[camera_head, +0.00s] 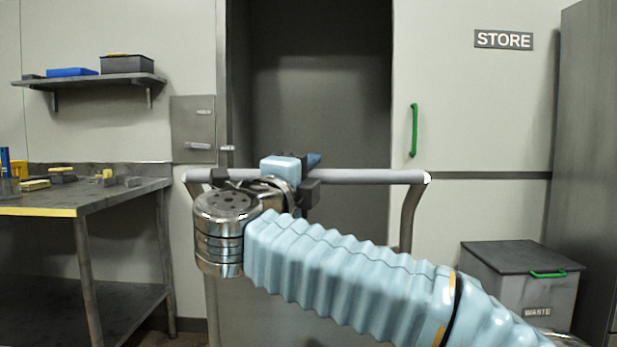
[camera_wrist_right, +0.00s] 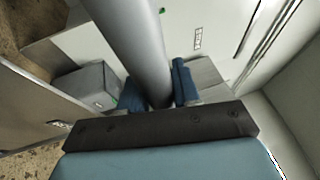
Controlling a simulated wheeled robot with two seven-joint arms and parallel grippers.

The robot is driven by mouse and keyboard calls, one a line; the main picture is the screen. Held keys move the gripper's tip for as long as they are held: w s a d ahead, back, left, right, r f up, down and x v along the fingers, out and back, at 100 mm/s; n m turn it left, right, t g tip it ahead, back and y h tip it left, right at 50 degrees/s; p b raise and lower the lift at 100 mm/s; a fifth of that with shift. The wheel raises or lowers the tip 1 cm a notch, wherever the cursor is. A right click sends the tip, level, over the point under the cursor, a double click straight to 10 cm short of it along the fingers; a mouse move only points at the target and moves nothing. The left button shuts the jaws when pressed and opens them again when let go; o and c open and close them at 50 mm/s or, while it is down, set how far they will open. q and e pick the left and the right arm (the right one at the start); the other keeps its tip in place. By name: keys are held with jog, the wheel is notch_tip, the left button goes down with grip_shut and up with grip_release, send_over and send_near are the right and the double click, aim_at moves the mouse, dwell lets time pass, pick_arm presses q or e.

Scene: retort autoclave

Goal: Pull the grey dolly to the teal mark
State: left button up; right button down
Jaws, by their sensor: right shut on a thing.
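The grey dolly's handle bar (camera_head: 372,177) runs level across the middle of the head view, with a bent upright at each end. Its lower part is mostly hidden behind my right arm. My right gripper (camera_head: 312,177) is shut on the bar, left of its middle. In the right wrist view the grey bar (camera_wrist_right: 127,40) passes between the blue fingers of my right gripper (camera_wrist_right: 160,88). My left gripper is not in view. The teal mark is not in view.
A workbench (camera_head: 120,193) with small items stands at the left, under a wall shelf (camera_head: 88,82). A waste bin (camera_head: 520,275) stands at the right beside a tall grey cabinet (camera_head: 585,150). A dark doorway (camera_head: 320,90) lies behind the bar, near the STORE sign (camera_head: 503,40).

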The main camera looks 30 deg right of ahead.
jog(key=shift+s+a, duration=0.35)
jog(key=shift+s, duration=0.15)
jog(key=c, duration=0.9)
grip_release()
jog(key=v, duration=1.3)
jog(key=shift+s+a+b, duration=0.2)
jog(key=shift+a+b, duration=0.1)
jog(key=shift+a, duration=0.05)
jog(key=shift+f, duration=0.15)
